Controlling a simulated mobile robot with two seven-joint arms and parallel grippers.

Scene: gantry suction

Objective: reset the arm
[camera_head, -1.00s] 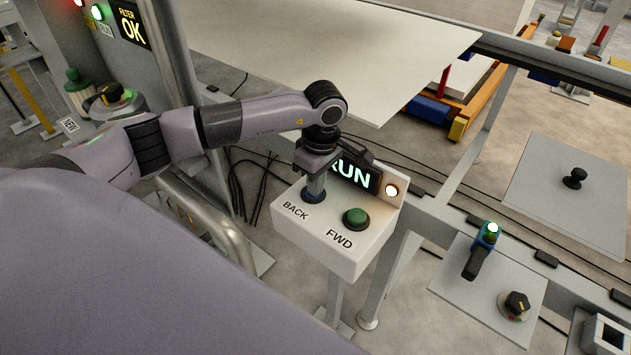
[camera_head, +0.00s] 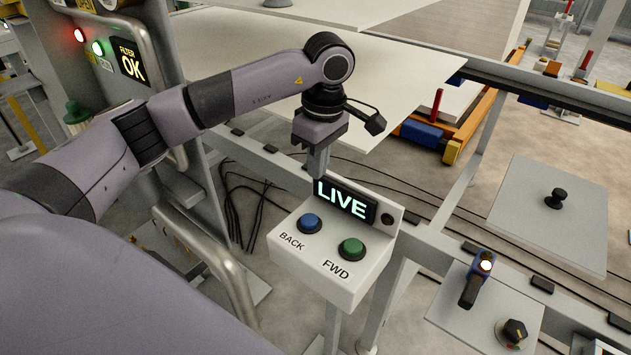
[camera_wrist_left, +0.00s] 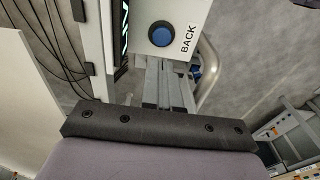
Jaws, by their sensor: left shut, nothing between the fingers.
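My left gripper (camera_head: 318,172) is shut and empty, pointing down above the back edge of the white control box (camera_head: 330,281). It is apart from the blue BACK button (camera_head: 310,223), which is uncovered. The green FWD button (camera_head: 351,249) is to its right. The box's display (camera_head: 345,199) reads LIVE, and the small lamp beside it (camera_head: 387,219) looks dark. In the left wrist view the shut fingers (camera_wrist_left: 168,92) show below the blue BACK button (camera_wrist_left: 162,34). My right gripper is not in view.
A large pale sheet (camera_head: 300,75) lies behind my arm. A filter display (camera_head: 130,60) reading OK is on the left cabinet.

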